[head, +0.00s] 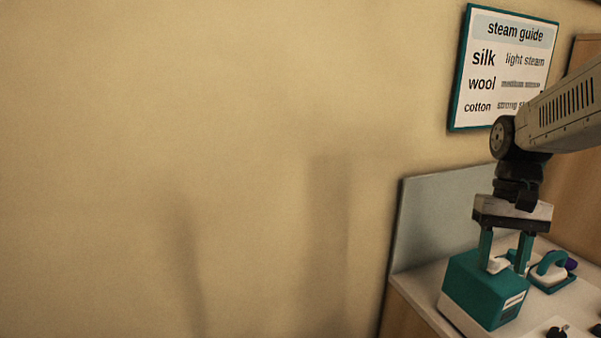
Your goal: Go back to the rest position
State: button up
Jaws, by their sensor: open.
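My gripper (506,268) hangs from the arm at the right of the head view, its teal fingers pointing down. It is open, with a gap between the fingers. Its fingertips show just above or behind a teal box-shaped unit (474,285) with a white base on the counter. A small white part (497,265) shows between the fingers at the top of the unit. I cannot tell whether the fingers touch it.
A steam iron (551,264) on a teal stand is close to the right of my gripper. Dark knobs (557,332) show at the counter's front. A grey panel (432,220) backs the white counter (415,290). A steam guide sign (505,68) hangs above. The left is bare wall.

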jog(key=s+a+n+t, duration=0.1)
jog(key=s+a, duration=0.3)
jog(key=s, duration=0.4)
jog(key=s+a+n+t, duration=0.2)
jog(key=s+a, duration=0.3)
jog(key=s, duration=0.4)
jog(key=shift+s+a+r+t+h, duration=0.15)
jog(key=shift+s+r+t+h, duration=0.15)
jog(key=shift+t+h, duration=0.15)
